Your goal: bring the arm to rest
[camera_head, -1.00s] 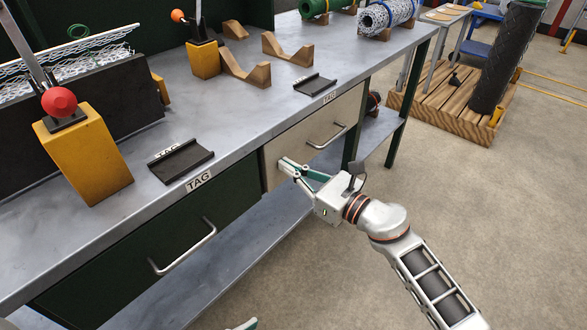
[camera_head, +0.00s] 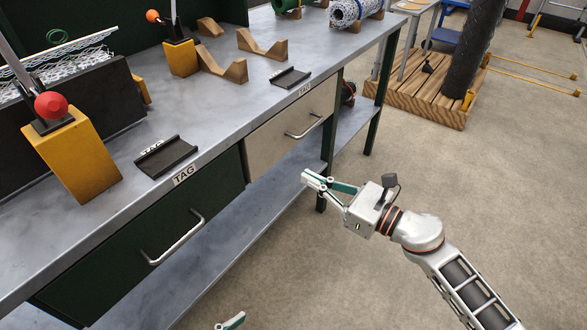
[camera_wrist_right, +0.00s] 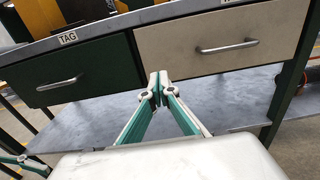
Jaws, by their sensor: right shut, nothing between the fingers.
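My right gripper (camera_head: 309,180) is in front of the workbench, below the level of its top and clear of the drawer fronts. Its fingertips are together and hold nothing; they also show meeting in the right wrist view (camera_wrist_right: 158,82). My right arm reaches in from the lower right of the head view. A small piece of my left gripper (camera_head: 232,321) shows at the bottom edge of the head view, and the rest of it is cut off. Whether it is open or shut does not show.
The workbench (camera_head: 228,118) has a green drawer (camera_head: 120,245) and a cream drawer (camera_head: 278,140), both closed, with bar handles. A lower shelf (camera_head: 215,235) runs beneath. Yellow lever blocks (camera_head: 75,155) and wooden cradles (camera_head: 262,45) stand on top. Open floor (camera_head: 430,190) lies to the right.

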